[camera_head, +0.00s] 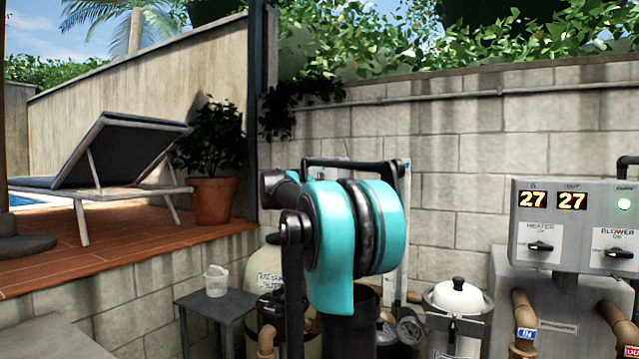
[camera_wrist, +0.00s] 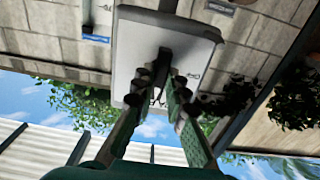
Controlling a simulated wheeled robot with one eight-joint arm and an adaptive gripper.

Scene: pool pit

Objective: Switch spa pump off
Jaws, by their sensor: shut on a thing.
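In the wrist view, a pale grey switch box (camera_wrist: 136,58) with a dark top edge hangs on the block wall. A dark switch handle (camera_wrist: 164,58) sticks out from its face. My gripper (camera_wrist: 164,84) is shut on this handle, with one ridged finger on each side. The fingers hide part of the handle and of the small markings on the face, so I cannot read its setting. In the head view, my teal arm blocks my gripper and most of the box.
A grey control panel (camera_head: 577,222) with two "27" displays and heater and blower knobs stands at right. A white-lidded canister (camera_head: 458,300), a tan tank (camera_head: 262,268) and brown pipes crowd below.

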